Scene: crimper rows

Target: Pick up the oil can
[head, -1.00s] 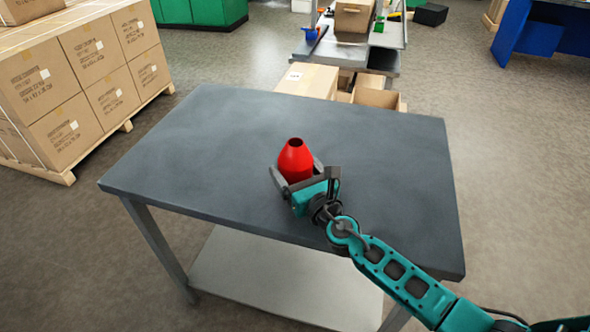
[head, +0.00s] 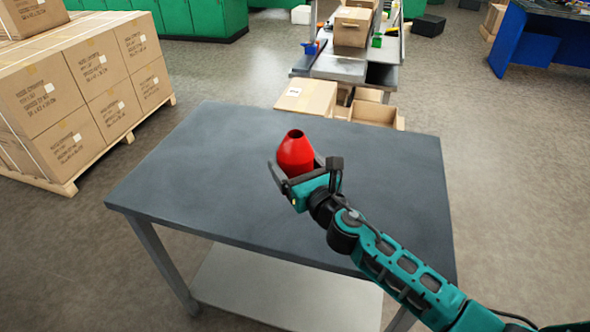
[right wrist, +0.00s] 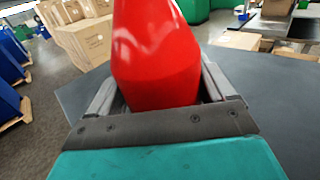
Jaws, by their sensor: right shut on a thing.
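The red oil can (head: 294,153) is a rounded cone with a dark opening at its top. It stands upright between the fingers of my right gripper (head: 297,171), which is shut on it. The can appears held above the grey table (head: 200,160), though its lower part is hidden by the gripper. In the right wrist view the can (right wrist: 155,55) fills the middle between the two grey fingers of the gripper (right wrist: 157,88). My left gripper is in neither view.
The rest of the tabletop is bare. Stacked cartons on a pallet (head: 85,90) stand at the left. Beyond the far edge are an open cardboard box (head: 375,113), a closed box (head: 305,97) and a workbench (head: 345,66). A blue bench (head: 527,45) stands far right.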

